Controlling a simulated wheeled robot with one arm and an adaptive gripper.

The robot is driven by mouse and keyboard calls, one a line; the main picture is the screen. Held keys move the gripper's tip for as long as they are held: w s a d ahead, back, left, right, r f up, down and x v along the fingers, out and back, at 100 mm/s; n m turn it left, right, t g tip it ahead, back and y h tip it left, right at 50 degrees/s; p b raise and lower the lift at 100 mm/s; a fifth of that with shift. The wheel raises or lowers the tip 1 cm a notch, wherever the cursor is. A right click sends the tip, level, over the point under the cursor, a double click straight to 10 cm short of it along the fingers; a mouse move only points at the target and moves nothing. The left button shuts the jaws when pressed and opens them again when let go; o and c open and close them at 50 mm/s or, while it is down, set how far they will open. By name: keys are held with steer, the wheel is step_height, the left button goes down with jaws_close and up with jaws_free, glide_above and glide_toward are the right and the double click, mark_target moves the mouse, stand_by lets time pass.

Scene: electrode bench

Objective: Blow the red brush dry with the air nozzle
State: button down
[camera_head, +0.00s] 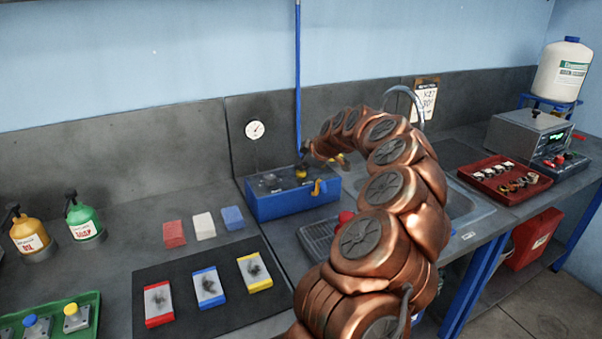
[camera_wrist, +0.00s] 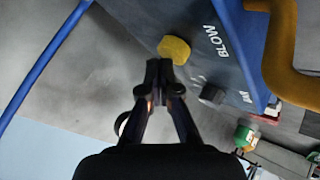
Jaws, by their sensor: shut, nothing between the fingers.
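The blue air box (camera_head: 292,203) stands against the back wall. In the wrist view its face (camera_wrist: 232,25) bears the word BLOW. A yellow knob (camera_wrist: 174,49) sits on it, just beyond my fingertips, and a dark knob (camera_wrist: 212,94) is beside it. A bent yellow nozzle (camera_head: 319,188) is on the box's right side; it shows large in the wrist view (camera_wrist: 283,60). My gripper (camera_wrist: 161,78) is shut and empty, over the box top. A small red object (camera_head: 346,217) shows beside my arm near the drain rack; I cannot tell whether it is the red brush.
A grooved drain rack (camera_head: 318,238) and a sink (camera_head: 468,208) lie partly behind my arm. Red, white and blue blocks (camera_head: 204,226) stand left of the box. A dark mat (camera_head: 182,325) holds smudged pads. A blue pipe (camera_head: 298,80) rises behind the box.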

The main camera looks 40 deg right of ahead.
mark_target(302, 172)
steer(key=shift+f+b, duration=0.55)
steer(key=shift+b, duration=0.05)
stand_by(0.6)
steer(key=shift+r, duration=0.15)
stand_by(0.3)
steer(key=shift+r, duration=0.9)
steer(key=shift+r, duration=0.15)
steer(key=shift+r, duration=2.4)
